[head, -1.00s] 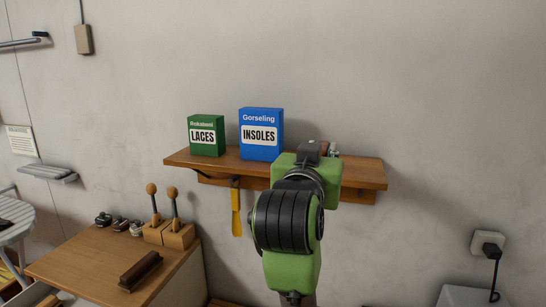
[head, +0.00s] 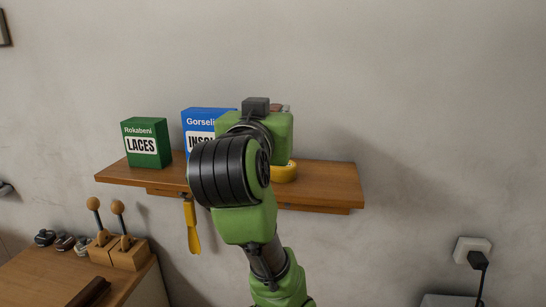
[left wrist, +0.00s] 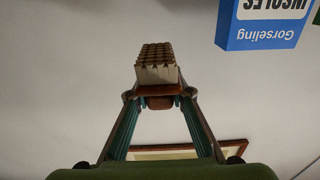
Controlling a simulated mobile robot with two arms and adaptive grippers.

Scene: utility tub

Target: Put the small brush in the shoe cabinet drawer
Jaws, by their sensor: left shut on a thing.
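In the left wrist view my left gripper (left wrist: 159,98) is shut on the small brush (left wrist: 157,66), which has a reddish-brown body and a block of pale bristles with brown tips. In the head view my green and black left arm hides the fingers and most or all of the brush, in front of the wall shelf. A wooden-topped unit (head: 40,275) with a pale side stands at the lower left; it may be the shoe cabinet. No drawer shows. My right gripper is out of view.
The wall shelf (head: 325,185) holds a green laces box (head: 146,142), a blue insoles box (head: 200,122) and a yellow round item (head: 286,173). A yellow shoehorn (head: 192,228) hangs below. Wooden shoe trees (head: 128,252) and a dark brown brush (head: 88,293) stand on the unit.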

